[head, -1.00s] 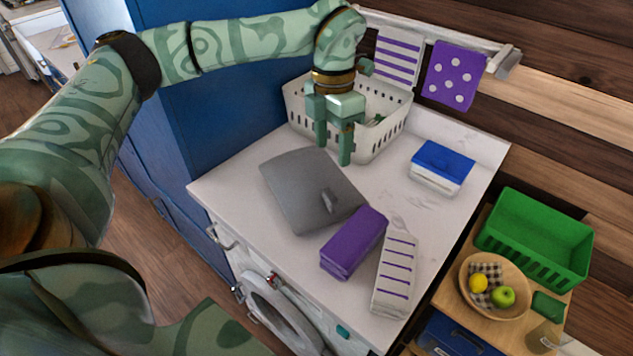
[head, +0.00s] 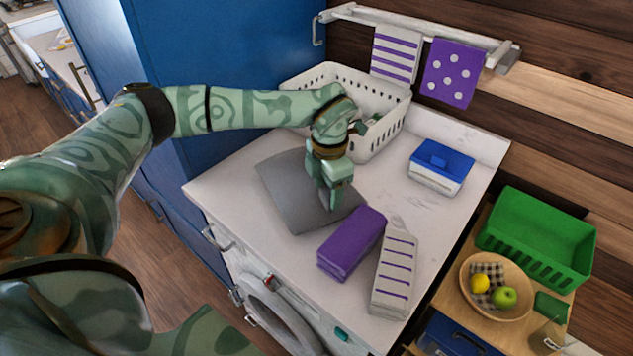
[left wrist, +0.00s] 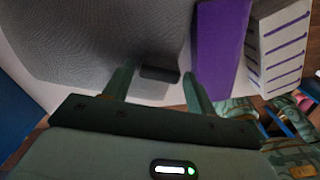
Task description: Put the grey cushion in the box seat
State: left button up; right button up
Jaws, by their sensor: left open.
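The grey cushion (head: 285,190) lies flat on the white counter above the washing machine. It also fills the upper left of the left wrist view (left wrist: 90,40), where a dark tab (left wrist: 160,74) stands up from it. My left gripper (head: 334,205) is over the right part of the cushion, pointing down. In the left wrist view its open fingers (left wrist: 156,85) stand on either side of the tab, with nothing clamped between them. In the head view the gripper hides the tab. No box seat can be made out. My right gripper is not in view.
A folded purple towel (head: 350,243) and a striped towel (head: 395,275) lie right beside the cushion. A white basket (head: 385,135) stands behind, and a blue-lidded box (head: 440,165) to the right. A green crate (head: 540,240) and fruit bowl (head: 480,305) are on the lower right shelf.

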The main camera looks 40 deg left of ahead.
pick_arm(q)
notch_tip(320, 180, down, 2)
jog(key=shift+f, duration=0.1)
grip_shut()
